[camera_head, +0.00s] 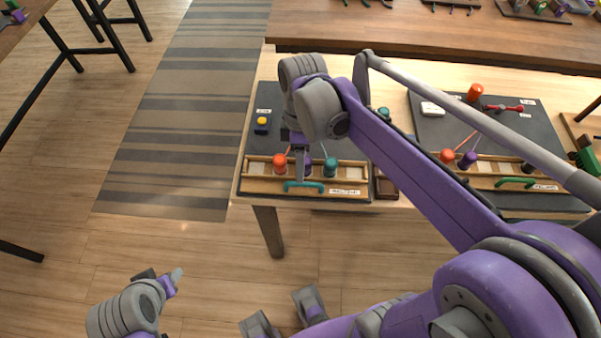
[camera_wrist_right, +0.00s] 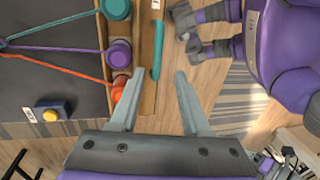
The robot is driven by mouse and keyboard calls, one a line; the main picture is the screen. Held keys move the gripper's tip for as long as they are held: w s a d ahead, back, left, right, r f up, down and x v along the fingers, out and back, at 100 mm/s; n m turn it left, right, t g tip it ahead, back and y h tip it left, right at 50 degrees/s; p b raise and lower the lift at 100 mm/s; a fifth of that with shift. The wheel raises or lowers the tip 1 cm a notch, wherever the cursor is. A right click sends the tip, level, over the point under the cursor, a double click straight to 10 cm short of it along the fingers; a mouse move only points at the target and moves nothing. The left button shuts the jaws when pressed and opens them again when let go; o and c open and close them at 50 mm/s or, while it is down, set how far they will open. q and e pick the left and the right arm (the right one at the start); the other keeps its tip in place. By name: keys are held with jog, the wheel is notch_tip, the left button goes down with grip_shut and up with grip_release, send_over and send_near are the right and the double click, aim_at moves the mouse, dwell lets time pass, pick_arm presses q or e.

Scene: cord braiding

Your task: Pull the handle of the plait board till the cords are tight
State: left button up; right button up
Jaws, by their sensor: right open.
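The plait board (camera_head: 262,110) under my right gripper is a dark panel with a wooden rail at its front. Orange (camera_head: 279,163), purple (camera_wrist_right: 118,52) and teal (camera_head: 330,167) spools stand along the rail. Cords of matching colours run from them and meet at the left edge of the wrist view; they look straight there. The teal bar handle (camera_head: 304,186) lies along the rail's front edge and also shows in the wrist view (camera_wrist_right: 157,48). My right gripper (camera_wrist_right: 157,80) is open and empty, its fingertips near the handle's end. My left gripper (camera_head: 172,278) is low at the left, away from the board.
A second board (camera_head: 440,130) with a green handle (camera_head: 516,182) stands to the right, partly behind my right arm. A brown block (camera_head: 386,188) sits between the boards. A yellow button box (camera_head: 262,124) is on the near board. Open floor lies in front of the table.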

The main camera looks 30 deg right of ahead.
jog(key=r, duration=0.3)
jog(key=w+r, duration=0.1)
jog(key=r, duration=0.1)
jog(key=shift+d+r, duration=0.3)
jog(key=shift+r, duration=0.05)
jog(key=shift+s, duration=0.15)
jog(key=s+a+f+m+t+h+p, duration=0.1)
jog(key=s+f+m+t+p, duration=0.3)
jog(key=m, duration=0.7)
jog(key=s+f+t, duration=0.2)
jog(key=s+t, duration=0.1)
jog(key=shift+s+a+f+m, duration=0.3)
jog(key=shift+s+f+m, duration=0.05)
jog(key=shift+f+m, duration=0.05)
